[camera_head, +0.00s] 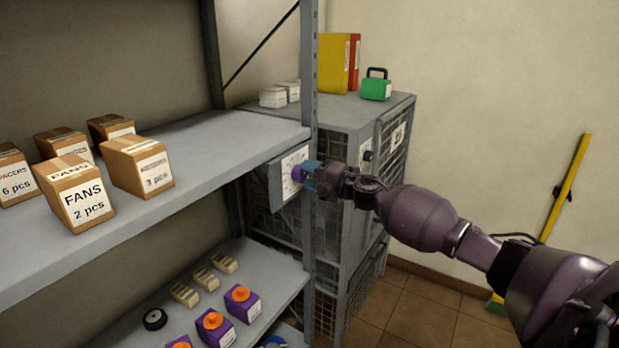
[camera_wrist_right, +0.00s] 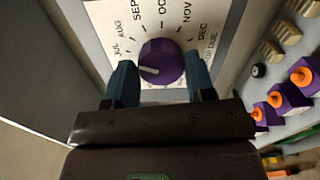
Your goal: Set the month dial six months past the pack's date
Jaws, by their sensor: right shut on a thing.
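The month dial has a purple knob (camera_wrist_right: 160,58) on a white plate (camera_wrist_right: 105,14) lettered with months; JUL to DEC show. The knob's white mark points to the lower left, below JUL; the months there are hidden by my fingers. In the head view the purple knob (camera_head: 297,174) and plate (camera_head: 287,187) are on a panel at the shelf's end. My right gripper (camera_head: 311,178) is shut on the knob, its blue fingers (camera_wrist_right: 161,85) on either side. Purple packs with orange tops (camera_head: 246,313) stand on the lower shelf; their labels are too small to read. My left gripper is out of view.
Cardboard boxes (camera_head: 82,203) stand on the upper shelf (camera_head: 200,155). Beige blocks (camera_head: 205,279) and a black roll (camera_head: 155,319) lie on the lower shelf. A mesh cabinet (camera_head: 345,112) stands behind the dial.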

